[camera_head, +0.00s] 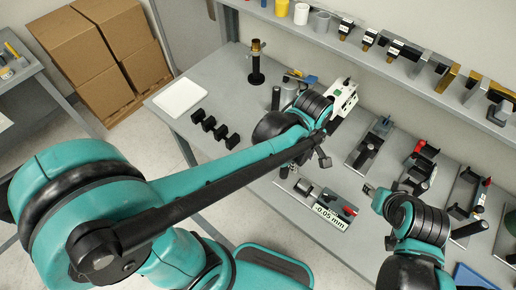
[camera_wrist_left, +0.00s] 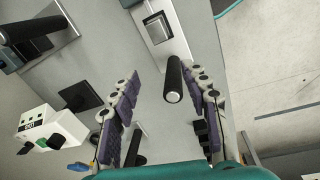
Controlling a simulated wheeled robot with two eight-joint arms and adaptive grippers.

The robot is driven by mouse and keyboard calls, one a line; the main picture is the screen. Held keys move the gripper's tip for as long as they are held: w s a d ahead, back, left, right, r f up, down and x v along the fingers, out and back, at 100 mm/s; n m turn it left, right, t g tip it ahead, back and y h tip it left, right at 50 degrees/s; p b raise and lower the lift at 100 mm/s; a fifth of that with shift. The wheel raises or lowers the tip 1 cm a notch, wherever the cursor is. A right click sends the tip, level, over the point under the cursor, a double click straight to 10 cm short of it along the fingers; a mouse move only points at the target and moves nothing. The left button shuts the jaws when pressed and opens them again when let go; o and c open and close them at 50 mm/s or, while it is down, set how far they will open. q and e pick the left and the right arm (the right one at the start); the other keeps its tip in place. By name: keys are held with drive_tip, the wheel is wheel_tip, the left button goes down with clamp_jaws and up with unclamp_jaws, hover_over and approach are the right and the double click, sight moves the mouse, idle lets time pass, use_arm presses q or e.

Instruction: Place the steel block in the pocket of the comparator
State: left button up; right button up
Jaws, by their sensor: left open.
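The comparator (camera_head: 327,213) is likely the grey base with the "-0.05 mm" label, at the lower middle of the head view. A small grey metal piece (camera_head: 303,187) is on its left end, but I cannot tell whether it is the steel block. In the left wrist view a pale plate carries a dark-edged grey square (camera_wrist_left: 159,28); I cannot tell block from pocket. My left gripper (camera_wrist_left: 165,78) is open above the bench. A black post (camera_wrist_left: 174,82) with a pale end shows between its fingers, apart from them. My right gripper (camera_head: 371,190) is right of the comparator; its fingers are unclear.
A white instrument (camera_head: 343,99) stands behind my left gripper. Several black blocks (camera_head: 215,130) and a white tray (camera_head: 180,97) are on the left of the bench. Several fixtures (camera_head: 370,145) crowd the right. A shelf with small items (camera_head: 370,37) runs along the back.

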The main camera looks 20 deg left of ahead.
use_arm(q)
drive_tip(key=s+a+r+m+t, duration=0.2)
drive_tip(key=a+m+t, duration=0.1)
drive_tip(key=a+m, duration=0.3)
drive_tip(key=s+a+r+m+t, duration=0.3)
drive_tip(key=a+m, duration=0.3)
drive_tip(key=a, duration=0.2)
drive_tip(key=shift+s+a+r, duration=0.15)
drive_tip(key=shift+a, duration=0.1)
use_arm(e)
drive_tip(key=shift+s+a, duration=0.1)
wheel_tip(320, 180, down, 8)
drive_tip(key=b, duration=0.7)
drive_tip(key=shift+r+b, duration=0.25)
drive_tip(key=shift+b, duration=0.05)
use_arm(q)
wheel_tip(320, 180, down, 7)
use_arm(e)
drive_tip(key=shift+r, duration=0.3)
